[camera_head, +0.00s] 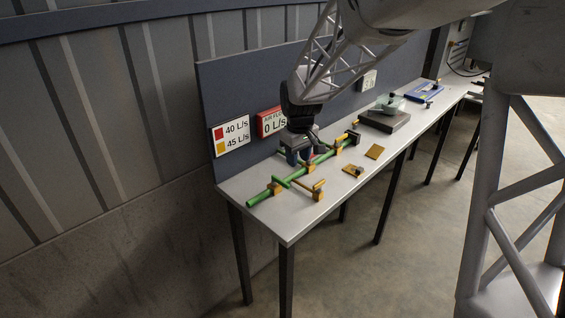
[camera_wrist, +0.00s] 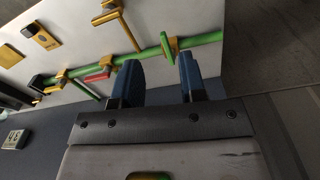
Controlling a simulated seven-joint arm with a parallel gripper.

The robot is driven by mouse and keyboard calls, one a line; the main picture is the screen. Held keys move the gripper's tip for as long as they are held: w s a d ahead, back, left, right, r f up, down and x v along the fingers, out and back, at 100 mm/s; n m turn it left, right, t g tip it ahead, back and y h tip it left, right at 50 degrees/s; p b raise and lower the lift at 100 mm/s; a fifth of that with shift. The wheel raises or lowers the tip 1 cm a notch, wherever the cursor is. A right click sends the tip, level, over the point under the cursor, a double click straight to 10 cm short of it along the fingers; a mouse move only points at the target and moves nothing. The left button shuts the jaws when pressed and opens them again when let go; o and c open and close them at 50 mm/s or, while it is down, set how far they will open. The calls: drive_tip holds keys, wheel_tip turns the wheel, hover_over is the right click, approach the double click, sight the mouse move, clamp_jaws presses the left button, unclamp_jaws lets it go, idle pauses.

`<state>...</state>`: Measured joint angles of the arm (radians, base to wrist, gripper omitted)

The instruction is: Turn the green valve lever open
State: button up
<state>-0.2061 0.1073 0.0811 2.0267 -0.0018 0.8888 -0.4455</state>
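The green valve lever (camera_wrist: 169,46) is a short green bar set across a green pipe (camera_wrist: 208,39) in the wrist view. In the head view the lever (camera_head: 283,183) shows on the near part of the pipe (camera_head: 259,197). My gripper (camera_wrist: 158,61) has two blue fingers spread apart with nothing between them. The lever lies just past the fingertips, nearer the right finger; I cannot tell whether they touch. In the head view my gripper (camera_head: 297,160) is low over the pipe, behind the lever, hiding part of the pipework.
A red lever (camera_wrist: 97,76) and yellow fittings (camera_wrist: 62,76) share the pipe. A yellow branch (camera_head: 308,188) stands at its front. Signs read 40 and 45 L/s (camera_head: 231,134) and air flow 0 L/s (camera_head: 271,122). Yellow plates (camera_head: 375,152) and a dark block (camera_head: 384,120) lie farther along the table.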

drive_tip(key=n, duration=0.2)
hover_over(282, 181)
wheel_tip(282, 181, down, 6)
drive_tip(key=shift+w+r, duration=0.1)
drive_tip(key=shift+r, duration=0.15)
drive_tip(key=shift+f, duration=3.9)
clamp_jaws()
